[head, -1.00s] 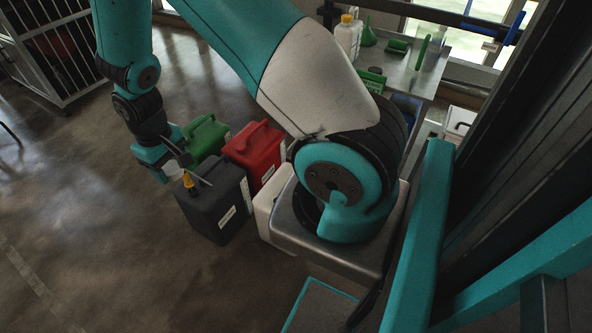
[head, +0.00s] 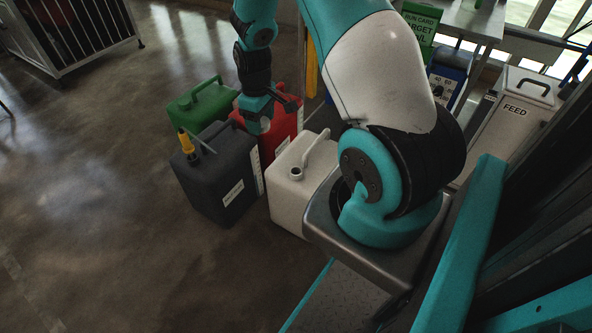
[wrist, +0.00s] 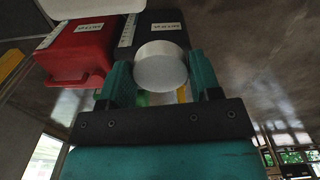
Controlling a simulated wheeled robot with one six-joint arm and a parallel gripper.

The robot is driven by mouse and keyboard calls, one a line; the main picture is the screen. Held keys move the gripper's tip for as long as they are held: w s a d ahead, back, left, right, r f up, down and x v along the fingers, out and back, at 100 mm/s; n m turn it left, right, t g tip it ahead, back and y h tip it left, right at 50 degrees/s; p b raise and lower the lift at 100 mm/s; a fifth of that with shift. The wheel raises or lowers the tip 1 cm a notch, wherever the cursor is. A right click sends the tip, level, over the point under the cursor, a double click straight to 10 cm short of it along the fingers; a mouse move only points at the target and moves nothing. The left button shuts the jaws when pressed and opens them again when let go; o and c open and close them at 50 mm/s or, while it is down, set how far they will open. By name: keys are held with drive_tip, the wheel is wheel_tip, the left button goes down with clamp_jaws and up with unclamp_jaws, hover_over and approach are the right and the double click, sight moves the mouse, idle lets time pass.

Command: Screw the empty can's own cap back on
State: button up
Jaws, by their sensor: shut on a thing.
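My gripper (wrist: 160,72) is shut on a white round cap (wrist: 161,66) in the wrist view, with one finger on each side of it. In the head view my gripper (head: 258,116) hangs above the black can and partly in front of the red can; the cap is not clear there. The white can (head: 292,192) stands upright with a bare, open neck (head: 297,173). The black can (head: 217,180) has a yellow spout (head: 186,143) on top. The red can (head: 284,122) and the green can (head: 201,100) stand behind. How full each can is cannot be told.
The white can stands close against my arm's base. A white feed bin (head: 512,115) and a bench (head: 462,18) are at the right back. A barred cage (head: 75,30) stands at the far left. The floor left of the cans is clear.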

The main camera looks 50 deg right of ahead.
drive_tip(key=s+d+f+b, duration=0.1)
drive_tip(key=d+f+b, duration=0.2)
drive_tip(key=f+b, duration=0.3)
drive_tip(key=s+d+f+n+b, duration=0.1)
drive_tip(key=s+d+f+b, duration=0.1)
drive_tip(key=f+b, duration=0.4)
drive_tip(key=s+d+f+b, duration=0.1)
drive_tip(key=d+f+b, duration=0.3)
drive_tip(key=f, duration=0.6)
drive_tip(key=shift+s+f+n+b, duration=0.15)
drive_tip(key=shift+s+n+b, duration=0.2)
drive_tip(key=shift+b, duration=0.85)
drive_tip(key=shift+s+f, duration=0.1)
drive_tip(key=shift+f, duration=0.9)
drive_tip(key=o, duration=1)
drive_tip(key=shift+c, duration=0.2)
wheel_tip(320, 180, up, 5)
drive_tip(key=p, duration=0.5)
hover_over(297, 169)
drive_tip(key=a, duration=0.1)
drive_tip(key=shift+s, duration=0.3)
